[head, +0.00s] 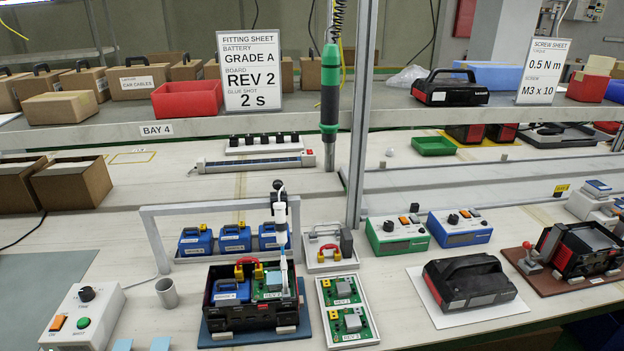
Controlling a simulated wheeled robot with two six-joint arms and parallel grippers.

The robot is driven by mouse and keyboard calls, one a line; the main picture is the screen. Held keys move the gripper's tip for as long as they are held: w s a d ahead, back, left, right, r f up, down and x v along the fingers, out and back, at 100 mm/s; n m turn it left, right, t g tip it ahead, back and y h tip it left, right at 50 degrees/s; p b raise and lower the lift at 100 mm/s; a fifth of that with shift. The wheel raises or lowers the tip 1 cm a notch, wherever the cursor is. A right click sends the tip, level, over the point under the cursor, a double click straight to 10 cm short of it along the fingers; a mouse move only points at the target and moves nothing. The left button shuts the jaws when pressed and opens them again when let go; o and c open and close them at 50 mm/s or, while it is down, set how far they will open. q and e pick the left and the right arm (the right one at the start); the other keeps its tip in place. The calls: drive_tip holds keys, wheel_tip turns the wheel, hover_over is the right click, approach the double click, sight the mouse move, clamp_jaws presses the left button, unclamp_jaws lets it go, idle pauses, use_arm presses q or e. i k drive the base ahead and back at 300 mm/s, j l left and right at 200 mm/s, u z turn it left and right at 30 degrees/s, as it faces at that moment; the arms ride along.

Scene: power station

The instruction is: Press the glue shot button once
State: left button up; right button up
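A white control box (88,312) stands at the lower left of the head view. It has a green round button (83,322) whose small label seems to read SHOT, an orange switch (57,322) and a black knob (87,293) labelled TIME. A white glue dispenser (282,222) with a black top stands upright on a grey gantry. Its tip is above or in an open black case (245,318), which holds a blue battery (231,291) and a green board. The fitting sheet (249,71) reads glue shot 2 s. Neither of my grippers is in view.
A grey cup (167,292) stands between the control box and the case. Light blue pads (160,343) lie at the front edge. A tray of green boards (347,308) and a closed black case (468,283) are to the right.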

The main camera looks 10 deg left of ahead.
sight(83, 321)
drive_tip(key=u, duration=1.7)
